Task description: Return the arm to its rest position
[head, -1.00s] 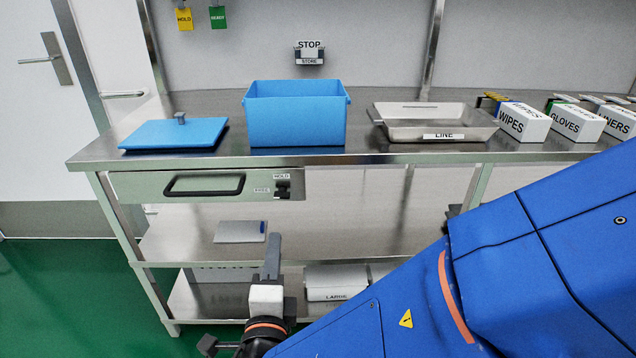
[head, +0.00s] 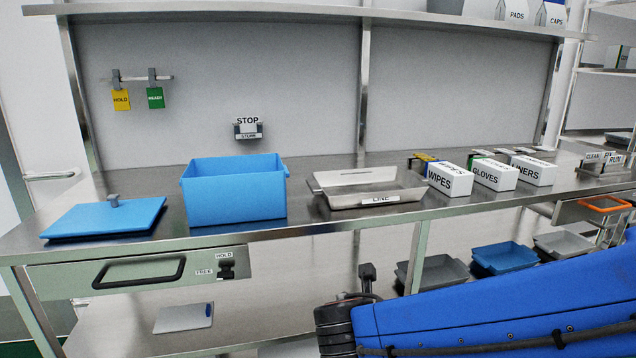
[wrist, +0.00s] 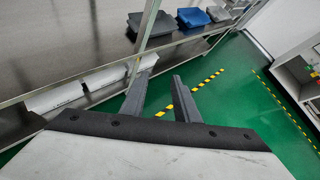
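My blue arm (head: 490,305) reaches in from the right across the lower part of the head view, in front of the bench. Its dark wrist joint (head: 335,325) is at the left end, below the bench top. The gripper's fingers are not clearly seen in the head view. In the wrist view my gripper (wrist: 160,82) has its two grey fingers apart with nothing between them. The green floor and a bench shelf show beyond the fingers.
The steel bench (head: 300,228) holds a blue lid (head: 105,218), a blue bin (head: 235,190), a steel tray (head: 370,190) and several white boxes (head: 495,175). Lower trays (head: 503,258) stand at right. Yellow-black tape (wrist: 207,78) marks open floor.

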